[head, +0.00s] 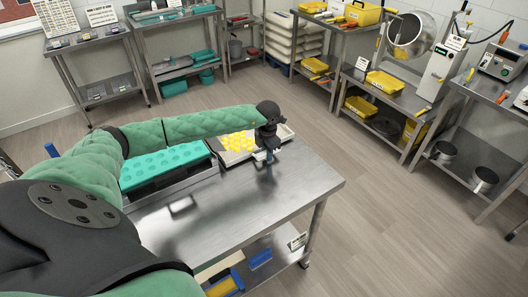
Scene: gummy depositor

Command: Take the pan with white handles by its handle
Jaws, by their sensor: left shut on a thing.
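A shallow pale pan (226,159) with yellow pieces in it lies on the steel table (240,207), near its back edge. My left arm reaches over the table from the left. My left gripper (265,156) is at the pan's right part, shut on a small white piece that looks like the pan's handle. The dark wrist hides part of the pan and most of the grip. I cannot tell whether the pan is lifted. My right gripper is not in view.
A teal mould tray (165,168) lies left of the pan. The table's front and right are mostly clear. Blue and yellow bins (224,286) sit on its lower shelf. Steel benches with a round drum (408,36) and pots (484,179) stand at right, across open floor.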

